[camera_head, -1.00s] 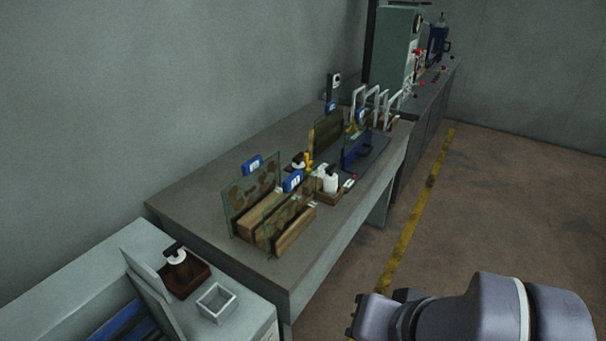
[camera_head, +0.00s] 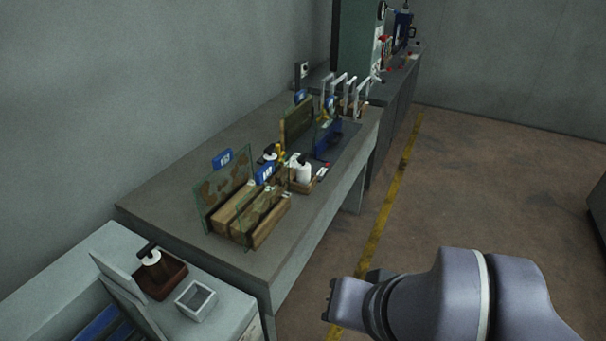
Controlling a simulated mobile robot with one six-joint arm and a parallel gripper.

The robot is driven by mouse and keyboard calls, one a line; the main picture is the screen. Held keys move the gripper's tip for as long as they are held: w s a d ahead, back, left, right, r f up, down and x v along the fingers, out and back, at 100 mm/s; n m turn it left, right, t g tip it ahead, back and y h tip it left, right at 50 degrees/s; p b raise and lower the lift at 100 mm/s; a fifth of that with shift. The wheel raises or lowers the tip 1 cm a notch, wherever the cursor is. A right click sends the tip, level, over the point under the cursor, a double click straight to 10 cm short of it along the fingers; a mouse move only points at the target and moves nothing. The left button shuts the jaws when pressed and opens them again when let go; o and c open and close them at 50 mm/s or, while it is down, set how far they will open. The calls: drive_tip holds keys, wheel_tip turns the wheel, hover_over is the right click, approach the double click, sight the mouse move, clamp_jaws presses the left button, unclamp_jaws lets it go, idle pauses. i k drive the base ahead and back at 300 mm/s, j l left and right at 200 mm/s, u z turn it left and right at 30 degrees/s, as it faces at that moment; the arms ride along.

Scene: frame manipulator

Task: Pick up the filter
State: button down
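I cannot make out for certain which thing is the filter. Glass panels with brown blotches (camera_head: 224,193) stand upright in wooden holders (camera_head: 266,222) on the long grey table (camera_head: 160,203), with blue tags clipped on top. A small white bottle (camera_head: 303,172) stands in a wooden tray behind them. My arm (camera_head: 440,300) reaches in from the lower right, over the floor and apart from the table. The end of my arm shows at the lower middle, but the gripper's fingers cannot be made out.
A light grey cabinet (camera_head: 230,312) at the lower left carries a small square open box (camera_head: 196,300) and a brown holder (camera_head: 160,276). White-framed racks (camera_head: 340,92) and a green machine (camera_head: 354,45) stand farther back.

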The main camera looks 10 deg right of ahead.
sight(303, 168)
drive_tip(key=i+l+u, duration=0.3)
drive_tip(key=i+l, duration=0.2)
drive_tip(key=i, duration=0.35)
drive_tip(key=i+l+u, duration=0.3)
drive_tip(key=i+l, duration=0.4)
drive_tip(key=i, duration=0.15)
